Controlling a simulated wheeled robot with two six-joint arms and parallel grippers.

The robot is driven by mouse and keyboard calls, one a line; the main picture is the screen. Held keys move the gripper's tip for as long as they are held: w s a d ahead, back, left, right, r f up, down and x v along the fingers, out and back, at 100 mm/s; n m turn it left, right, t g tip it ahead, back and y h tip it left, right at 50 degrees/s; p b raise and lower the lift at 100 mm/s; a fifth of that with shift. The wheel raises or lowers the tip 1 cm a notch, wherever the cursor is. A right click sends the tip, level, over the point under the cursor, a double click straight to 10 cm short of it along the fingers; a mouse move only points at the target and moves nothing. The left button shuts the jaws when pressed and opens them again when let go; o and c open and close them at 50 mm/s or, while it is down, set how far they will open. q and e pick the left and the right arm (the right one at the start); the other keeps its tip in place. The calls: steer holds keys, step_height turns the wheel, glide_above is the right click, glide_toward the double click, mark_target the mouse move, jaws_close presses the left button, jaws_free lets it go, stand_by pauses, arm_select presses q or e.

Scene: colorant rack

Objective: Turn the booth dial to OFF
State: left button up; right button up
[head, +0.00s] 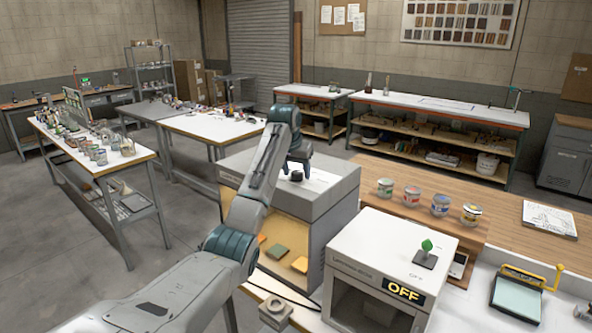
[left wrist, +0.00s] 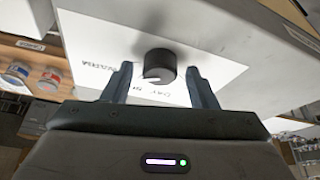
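The black round dial (head: 297,176) stands on a white label sheet on top of the grey booth (head: 335,197). It shows close up in the left wrist view (left wrist: 159,65), with a pale pointer mark on its face and printed words around it, partly hidden and hard to read. My left gripper (head: 298,163) is over the booth top at the dial. In the left wrist view its two fingers (left wrist: 159,80) are apart, one on each side of the dial, with gaps showing. My right gripper is not in view.
Coloured swatches (head: 278,251) lie inside the lit booth.

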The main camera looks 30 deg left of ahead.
arm_select(q)
steer(key=shift+w, duration=0.1)
steer(key=c, duration=0.8)
steer(key=shift+w+d+n+g+y, duration=0.1)
steer(key=shift+n+g+y, duration=0.3)
steer(key=shift+n, duration=0.9)
steer(key=shift+d+n+g+y, duration=0.1)
steer(key=shift+n+y, duration=0.5)
steer(key=shift+n, duration=0.7)
steer(key=n+g, duration=0.1)
steer(key=n, duration=0.1)
steer(key=n+y, duration=0.1)
steer(key=n, duration=0.2)
steer(key=shift+w+n+g, duration=0.1)
steer(key=shift+n+g, duration=0.2)
steer(key=shift+g, duration=0.1)
steer(key=n, duration=0.2)
steer(key=n+g, duration=0.1)
steer(key=n, duration=0.1)
steer(key=shift+w+d+g+y, duration=0.1)
steer(key=shift+w+g+y, duration=0.05)
steer(key=shift+g+y, duration=0.15)
steer(key=shift+w+n+g, duration=0.1)
steer(key=shift+n+g, duration=0.6)
steer(key=shift+n, duration=1.4)
steer(key=shift+f+n, duration=0.1)
steer(key=shift+n, duration=0.2)
steer(key=o, duration=1)
